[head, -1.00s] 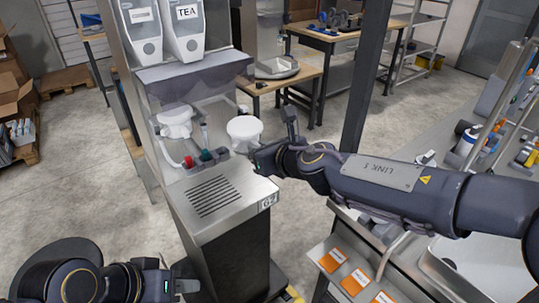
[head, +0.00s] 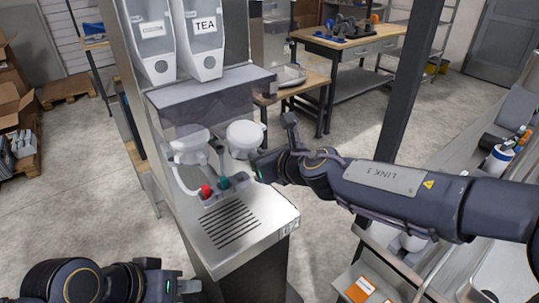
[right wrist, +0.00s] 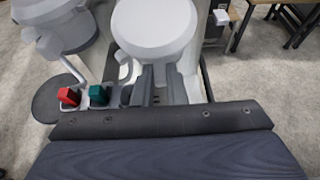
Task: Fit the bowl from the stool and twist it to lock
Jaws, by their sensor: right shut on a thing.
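A white round bowl (head: 244,134) is held upright under the right side of the dispenser's grey housing (head: 215,98). My right gripper (head: 259,163) is shut on its near side. In the right wrist view the same bowl (right wrist: 155,28) fills the top middle, with the fingers (right wrist: 160,82) reaching its near edge. Whether the bowl touches its mount cannot be told. Another white bowl (head: 190,144) sits beside it on the left, under the same housing. My left gripper (head: 178,286) is low at the left, away from the dispenser; its fingers are unclear.
Red (head: 206,190) and green (head: 223,183) knobs stand just in front of the bowls. A slotted drip tray (head: 231,225) lies nearer. Two hoppers, one marked TEA (head: 205,35), are above. A dark post (head: 400,90) and a cluttered counter are at the right.

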